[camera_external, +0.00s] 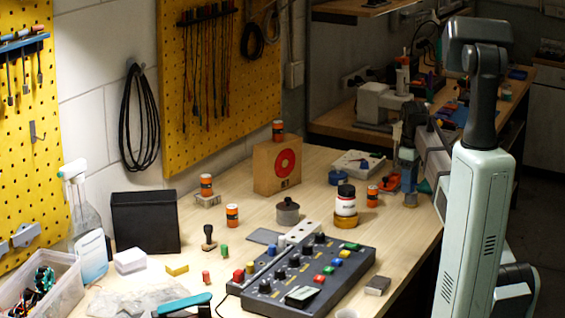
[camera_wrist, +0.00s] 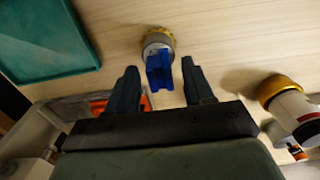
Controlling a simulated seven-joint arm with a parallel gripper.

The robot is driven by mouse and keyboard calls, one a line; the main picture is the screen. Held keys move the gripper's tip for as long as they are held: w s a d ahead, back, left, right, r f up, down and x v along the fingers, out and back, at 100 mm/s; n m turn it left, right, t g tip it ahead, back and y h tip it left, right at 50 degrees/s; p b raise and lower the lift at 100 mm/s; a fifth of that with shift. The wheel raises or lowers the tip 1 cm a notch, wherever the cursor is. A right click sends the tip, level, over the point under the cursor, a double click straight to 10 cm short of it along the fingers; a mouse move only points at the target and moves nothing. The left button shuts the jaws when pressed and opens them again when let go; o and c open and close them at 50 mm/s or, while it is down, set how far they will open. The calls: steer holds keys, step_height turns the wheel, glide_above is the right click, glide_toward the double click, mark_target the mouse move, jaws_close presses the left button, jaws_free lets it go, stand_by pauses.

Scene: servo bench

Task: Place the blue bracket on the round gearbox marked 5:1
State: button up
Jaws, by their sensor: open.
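In the wrist view the blue bracket (camera_wrist: 159,73) is upright, in front of and overlapping a round gold-rimmed part (camera_wrist: 158,40). I cannot tell whether it rests on this part or only lines up with it. My gripper (camera_wrist: 161,75) is open, one dark finger on each side of the bracket, with gaps on both sides. Another gold ring (camera_wrist: 272,88) shows at right against a white container (camera_wrist: 292,108). In the external view a gold round base (camera_external: 346,220) lies under a white jar (camera_external: 345,204). No 5:1 marking is readable. My gripper (camera_external: 407,160) is small there, at the bench's right side.
A teal tray (camera_wrist: 45,40) lies at upper left in the wrist view, and a grey bin (camera_wrist: 50,114) is below it. In the external view, an orange can (camera_external: 373,196), a grey cylinder (camera_external: 288,213) and a control box (camera_external: 312,275) stand on the bench.

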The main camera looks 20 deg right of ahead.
step_height(320, 180, up, 12)
stand_by(0.6)
